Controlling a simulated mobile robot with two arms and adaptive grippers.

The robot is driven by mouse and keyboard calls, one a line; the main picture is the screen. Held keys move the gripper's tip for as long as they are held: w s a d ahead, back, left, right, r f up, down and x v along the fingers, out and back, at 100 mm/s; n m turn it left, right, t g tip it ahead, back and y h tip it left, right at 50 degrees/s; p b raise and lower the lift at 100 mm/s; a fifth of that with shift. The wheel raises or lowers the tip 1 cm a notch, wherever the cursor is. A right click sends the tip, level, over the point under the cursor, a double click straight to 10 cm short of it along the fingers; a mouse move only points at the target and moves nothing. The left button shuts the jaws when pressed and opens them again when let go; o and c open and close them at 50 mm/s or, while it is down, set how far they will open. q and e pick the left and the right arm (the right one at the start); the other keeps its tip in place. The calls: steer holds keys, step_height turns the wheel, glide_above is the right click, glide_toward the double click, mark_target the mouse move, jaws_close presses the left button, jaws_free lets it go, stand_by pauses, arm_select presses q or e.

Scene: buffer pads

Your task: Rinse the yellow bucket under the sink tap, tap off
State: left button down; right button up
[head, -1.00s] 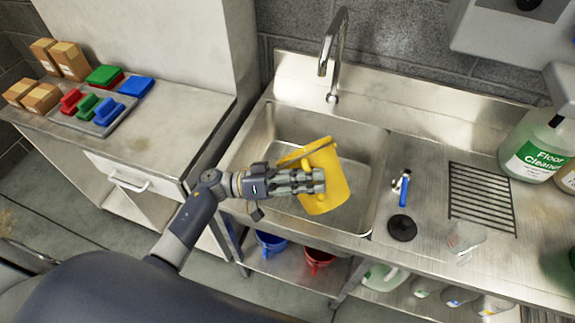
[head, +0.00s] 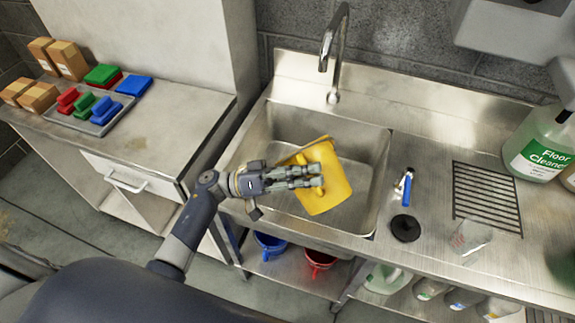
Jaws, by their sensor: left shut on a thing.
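The yellow bucket (head: 336,186) is over the sink basin (head: 362,160), tilted, with its front edge near the sink's front rim. My left gripper (head: 318,176) is shut on the bucket, with its fingers across the bucket's upper side. The chrome sink tap (head: 333,55) stands behind the basin, with its spout above and behind the bucket. No water shows at the spout. A small blue-marked lever (head: 404,188) sits on the counter right of the basin. My right gripper is not in view.
A black plug (head: 405,228), a drain grate (head: 487,195), a clear beaker (head: 470,238) and a floor cleaner jug (head: 540,145) are on the right counter. Blue (head: 270,245) and red (head: 319,262) buckets stand below.

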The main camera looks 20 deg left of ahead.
arm_select(q)
steer(key=shift+w+a+f+n+t+h+b, duration=0.15)
steer(key=shift+w+a+n+t+h+b, duration=0.2)
steer(key=shift+b, duration=0.35)
steer(key=shift+w+a+r+n+t+h+p, duration=0.25)
steer(key=shift+w+a+n+t+p, duration=0.3)
steer(key=shift+a+n, duration=0.4)
stand_by(0.6)
